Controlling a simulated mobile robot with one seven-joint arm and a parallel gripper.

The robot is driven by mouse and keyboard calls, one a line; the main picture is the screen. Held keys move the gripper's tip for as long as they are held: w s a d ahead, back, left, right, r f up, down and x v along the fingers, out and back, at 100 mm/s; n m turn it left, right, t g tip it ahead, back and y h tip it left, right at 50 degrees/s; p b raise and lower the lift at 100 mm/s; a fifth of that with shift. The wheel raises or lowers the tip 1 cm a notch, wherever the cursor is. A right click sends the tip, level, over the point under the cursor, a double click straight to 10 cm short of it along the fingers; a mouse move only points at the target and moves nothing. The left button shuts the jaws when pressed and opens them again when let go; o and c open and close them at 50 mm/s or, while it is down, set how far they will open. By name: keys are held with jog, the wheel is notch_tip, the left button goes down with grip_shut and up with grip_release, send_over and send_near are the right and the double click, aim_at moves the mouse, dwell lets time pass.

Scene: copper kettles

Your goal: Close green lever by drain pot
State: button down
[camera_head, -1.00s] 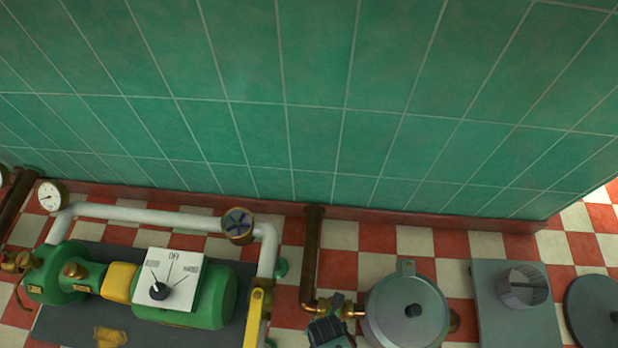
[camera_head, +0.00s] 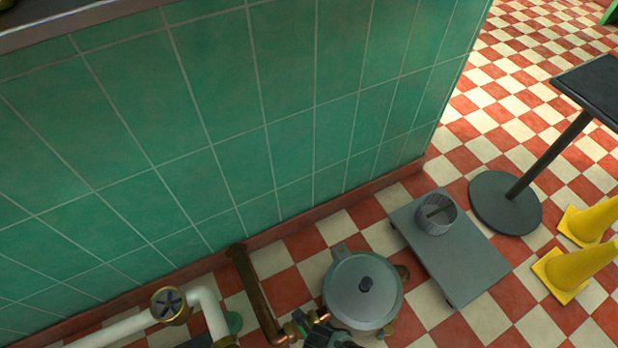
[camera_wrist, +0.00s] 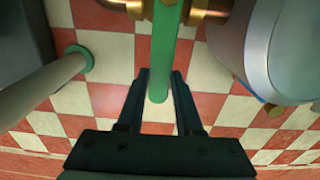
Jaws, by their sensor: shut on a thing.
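The green lever (camera_wrist: 162,52) runs down the middle of the wrist view from a brass fitting (camera_wrist: 190,12) on a copper pipe. My gripper (camera_wrist: 161,80) is shut on the lever near its lower end, one dark finger on each side. The grey drain pot (camera_wrist: 290,45) is just right of the lever in the wrist view. In the head view the lidded pot (camera_head: 350,300) stands on the floor, and my gripper (camera_head: 325,338) shows only partly at the bottom edge, left of the pot. The lever cannot be made out there.
A brown pipe (camera_head: 258,300) comes down left of the pot. A white pipe (camera_head: 115,332) with a round valve (camera_head: 170,305) is farther left. A grey platform (camera_head: 465,265), a round-based stand (camera_head: 505,205) and yellow cones (camera_head: 568,270) are to the right. A tiled wall (camera_head: 230,120) rises behind.

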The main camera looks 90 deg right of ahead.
jog(key=shift+s+d, duration=0.1)
jog(key=shift+s, duration=0.05)
jog(key=c, duration=0.6)
grip_release()
jog(key=shift+o, duration=0.2)
notch_tip(320, 180, up, 13)
jog(key=p, duration=0.8)
